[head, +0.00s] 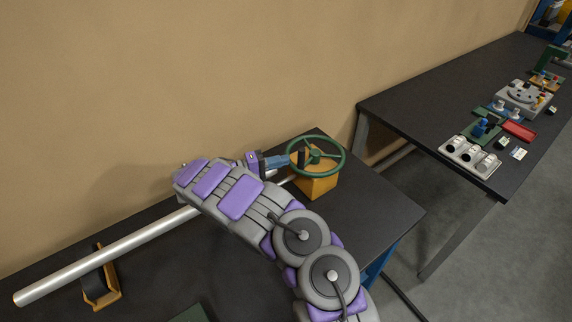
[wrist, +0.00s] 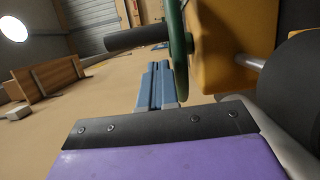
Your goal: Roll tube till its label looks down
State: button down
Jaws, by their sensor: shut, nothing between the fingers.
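A long silver tube (head: 110,252) runs along the dark table from the lower left toward an orange block (head: 316,186). My arm hides part of it. No label shows on its visible surface. A green handwheel (head: 327,170) with a dark handle (head: 301,156) is mounted on the block. My gripper (head: 286,160) is shut and empty, with its blue fingers close to the wheel's left rim. In the wrist view the blue fingers (wrist: 156,72) are together beside the green wheel (wrist: 177,40) and below its dark handle (wrist: 137,37); contact cannot be told.
An orange bracket (head: 100,290) with a dark strap is at the tube's left part. A tan wall (head: 150,80) stands close behind the table. The table (head: 385,212) is clear right of the block. A second table (head: 420,112) at right holds several small fixtures.

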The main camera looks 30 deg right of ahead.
jog(key=shift+s+d, duration=0.55)
jog(key=shift+s, duration=0.3)
jog(key=shift+s+a, duration=0.1)
jog(key=shift+a, duration=0.05)
jog(key=shift+s+r+n+t+b, duration=0.1)
jog(key=shift+s+n+t+b, duration=0.25)
jog(key=shift+t+b, duration=0.2)
